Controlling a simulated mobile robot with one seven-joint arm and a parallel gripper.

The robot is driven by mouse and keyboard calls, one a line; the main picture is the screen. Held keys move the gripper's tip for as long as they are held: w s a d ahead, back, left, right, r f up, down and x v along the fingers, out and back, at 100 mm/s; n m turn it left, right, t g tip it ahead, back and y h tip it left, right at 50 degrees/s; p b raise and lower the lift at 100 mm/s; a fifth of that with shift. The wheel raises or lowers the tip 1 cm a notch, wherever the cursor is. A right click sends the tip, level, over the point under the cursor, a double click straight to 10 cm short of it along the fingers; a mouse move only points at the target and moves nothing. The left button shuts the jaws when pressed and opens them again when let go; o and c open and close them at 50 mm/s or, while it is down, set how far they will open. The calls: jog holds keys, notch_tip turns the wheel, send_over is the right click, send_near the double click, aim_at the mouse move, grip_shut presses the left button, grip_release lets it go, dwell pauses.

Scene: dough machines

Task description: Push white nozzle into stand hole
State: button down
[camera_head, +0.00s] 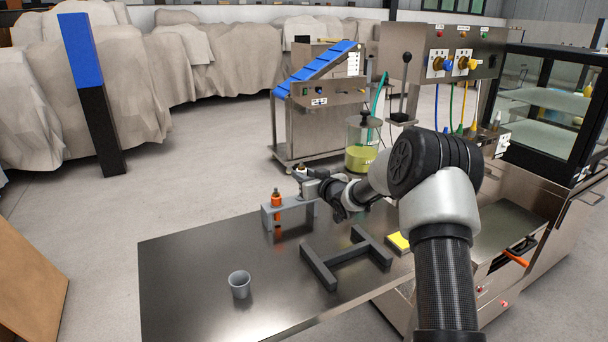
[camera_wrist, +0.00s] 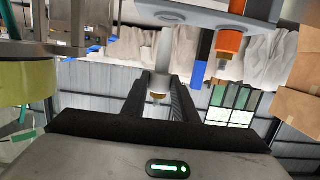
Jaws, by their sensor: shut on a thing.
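The white nozzle (camera_wrist: 163,60) is between the two dark fingers of my gripper (camera_wrist: 160,90), which is shut on it. In the head view the white nozzle (camera_head: 301,170) shows small at the tip of my gripper (camera_head: 306,180), upright above the right part of the grey stand (camera_head: 290,209). In the wrist view, which looks upside down, the nozzle reaches the plate of the stand (camera_wrist: 190,15). I cannot tell whether its end is inside a hole. An orange nozzle (camera_head: 276,199) sits upright in the stand's left part; it also shows in the wrist view (camera_wrist: 230,42).
The stand is at the far edge of a metal table (camera_head: 190,270). A grey cup (camera_head: 239,285) and a dark H-shaped frame (camera_head: 345,258) stand nearer. A yellow pad (camera_head: 398,242) lies right. A conveyor machine (camera_head: 320,120) and a glass jar (camera_head: 361,145) are behind.

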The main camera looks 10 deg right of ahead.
jog(key=shift+f, duration=2.85)
jog(key=shift+f, duration=0.5)
jog(key=shift+f, duration=0.2)
jog(key=c, duration=1.1)
grip_release()
jog(key=shift+s, duration=0.15)
jog(key=shift+p+v, duration=0.3)
jog(key=shift+v, duration=1.75)
